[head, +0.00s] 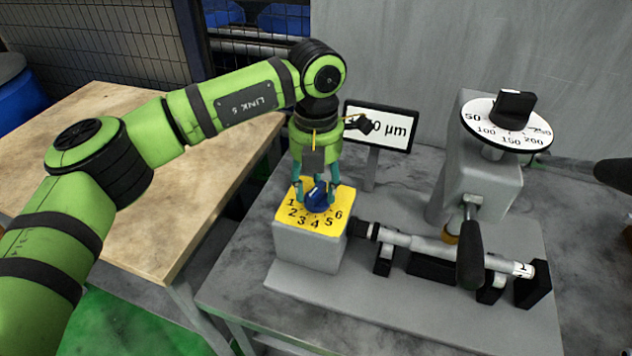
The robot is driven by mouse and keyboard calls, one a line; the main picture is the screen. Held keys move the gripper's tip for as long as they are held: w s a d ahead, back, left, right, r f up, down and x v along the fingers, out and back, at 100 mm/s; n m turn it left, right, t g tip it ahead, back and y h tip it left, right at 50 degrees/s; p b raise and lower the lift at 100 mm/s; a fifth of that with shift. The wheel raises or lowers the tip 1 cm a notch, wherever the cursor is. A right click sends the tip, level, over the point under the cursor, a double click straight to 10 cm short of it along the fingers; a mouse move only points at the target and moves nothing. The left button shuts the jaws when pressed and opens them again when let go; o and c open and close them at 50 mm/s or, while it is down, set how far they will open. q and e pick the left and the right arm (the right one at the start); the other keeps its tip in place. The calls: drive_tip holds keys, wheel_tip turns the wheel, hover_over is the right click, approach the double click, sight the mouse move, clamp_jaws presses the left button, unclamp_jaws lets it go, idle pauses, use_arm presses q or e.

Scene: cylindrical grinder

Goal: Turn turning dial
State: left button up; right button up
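A blue knob (317,198) sits on a yellow dial plate (294,218) numbered 1 to 6, on top of a grey block. My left gripper (316,190) points down over this knob. Its teal fingers are spread, one on each side of the knob's raised grip, and look apart from it. Contact with the knob's rim cannot be made out. A second dial, a white disc (480,112) with a black knob (514,107), stands at the upper right, with numbers including 50, 100, 150 and 200.
A display sign (394,130) reading "0 µm" stands behind the knob, partly covered by my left arm. A grey spindle (425,243) with a black handle (469,255) lies right of the block. A wooden table (130,215) is at the left, largely bare.

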sight(316, 185)
use_arm(q)
drive_tip(key=shift+r, duration=0.15)
wheel_tip(316, 185, up, 12)
idle(0.5)
